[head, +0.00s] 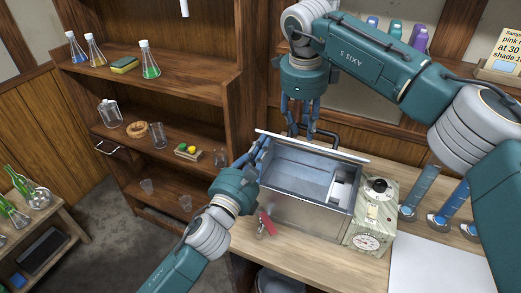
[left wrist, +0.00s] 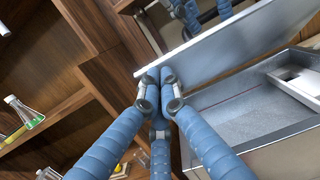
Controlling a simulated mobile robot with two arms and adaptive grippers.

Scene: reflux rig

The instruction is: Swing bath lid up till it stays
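The metal bath (head: 300,205) stands on the bench with its inside showing. Its lid (head: 312,146) is raised and seen nearly edge-on in the head view. In the left wrist view the lid (left wrist: 235,42) is a tilted grey panel above the bath's opening (left wrist: 240,110). My left gripper (head: 262,143) is at the bath's left side, by the lid's left end. Its fingertips (left wrist: 160,80) are together at the lid's lower left corner, with nothing seen between them; contact is unclear. My right gripper (head: 300,128) points down behind the lid, beside a dark loop (head: 326,134). Its fingertips are partly hidden.
A control box with a dial (head: 367,242) adjoins the bath's right side. Blue-filled cylinders (head: 420,188) stand farther right. A red-handled item (head: 267,224) lies in front of the bath. A wooden shelf (head: 165,85) with glassware is at the left. A white sheet (head: 435,268) covers the bench's right front.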

